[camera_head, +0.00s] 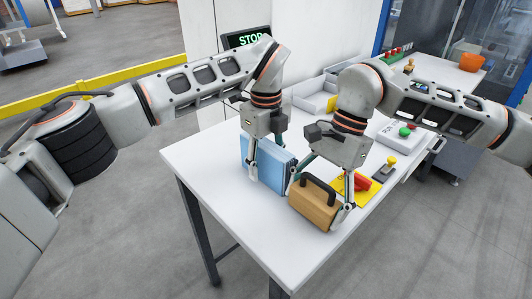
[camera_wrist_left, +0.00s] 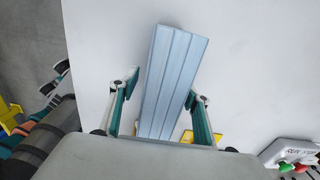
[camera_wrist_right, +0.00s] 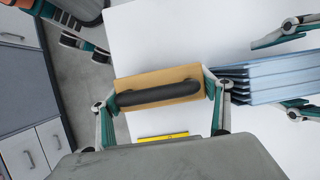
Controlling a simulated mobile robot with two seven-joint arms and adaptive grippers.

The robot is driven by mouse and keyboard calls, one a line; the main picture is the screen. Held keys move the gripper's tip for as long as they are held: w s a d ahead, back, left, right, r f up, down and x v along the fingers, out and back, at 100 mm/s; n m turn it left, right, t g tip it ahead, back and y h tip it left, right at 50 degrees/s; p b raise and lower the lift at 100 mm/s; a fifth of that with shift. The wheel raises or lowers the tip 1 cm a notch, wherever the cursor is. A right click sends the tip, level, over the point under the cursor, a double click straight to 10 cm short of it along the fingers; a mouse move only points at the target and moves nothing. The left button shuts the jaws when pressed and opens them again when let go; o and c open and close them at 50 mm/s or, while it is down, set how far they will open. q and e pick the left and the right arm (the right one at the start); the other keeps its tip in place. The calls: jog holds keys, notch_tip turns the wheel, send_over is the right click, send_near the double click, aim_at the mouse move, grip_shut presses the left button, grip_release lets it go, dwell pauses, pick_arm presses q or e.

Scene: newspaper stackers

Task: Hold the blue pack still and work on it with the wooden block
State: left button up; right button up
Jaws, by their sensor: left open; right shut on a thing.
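The blue pack (camera_head: 271,165) stands upright on the white table as several layers side by side; it also shows in the left wrist view (camera_wrist_left: 172,80) and the right wrist view (camera_wrist_right: 280,78). My left gripper (camera_head: 269,178) is open, with one finger on each side of the pack and gaps visible in the left wrist view. The wooden block (camera_head: 313,205) has a black handle on top and is beside the pack's near right end. My right gripper (camera_head: 322,200) is shut on the block, its fingers at the block's two ends. One fingertip is close to the pack.
A yellow mat (camera_head: 367,193) with a red item lies right of the block. A black stamp-like item with a yellow knob (camera_head: 387,168) and a button box (camera_head: 401,134) are farther right. Grey trays (camera_head: 314,98) stand behind. The table's front left is clear.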

pick_arm(q)
jog(key=shift+f, duration=0.15)
jog(key=shift+c, duration=0.3)
grip_shut()
pick_arm(e)
jog(key=shift+w+a, duration=0.3)
jog(key=shift+w, duration=0.1)
dwell(0.7)
pick_arm(q)
jog(key=shift+s+d, duration=0.2)
pick_arm(e)
jog(key=shift+w, duration=0.1)
dwell(0.5)
pick_arm(q)
jog(key=shift+w+a, duration=0.15)
pick_arm(e)
jog(key=shift+s+d, duration=0.55)
jog(key=shift+s, duration=0.2)
jog(key=shift+s+d, duration=0.5)
jog(key=shift+s, duration=0.2)
jog(key=shift+r, duration=0.1)
